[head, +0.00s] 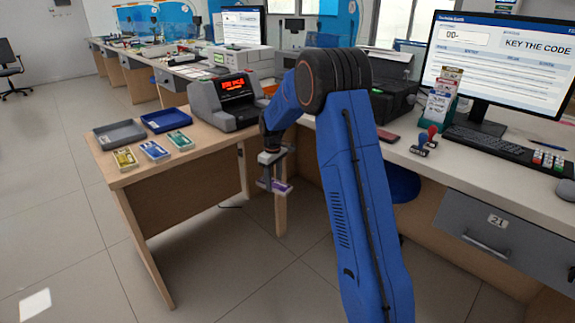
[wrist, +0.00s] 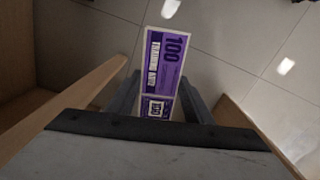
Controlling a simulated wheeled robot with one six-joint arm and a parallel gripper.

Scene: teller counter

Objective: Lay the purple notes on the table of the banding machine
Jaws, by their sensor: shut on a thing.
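A grey machine with a red lit display (head: 225,100) stands on the side table. A black machine (head: 394,99) is partly hidden behind my arm. I cannot tell which one is the banding machine.
Grey (head: 119,134) and blue (head: 166,120) trays lie on the side table, with yellow (head: 125,159), blue (head: 154,150) and green (head: 181,140) note bundles in front. The counter at right holds a monitor (head: 499,70), keyboard and stamps. A drawer (head: 499,229) sits below it.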

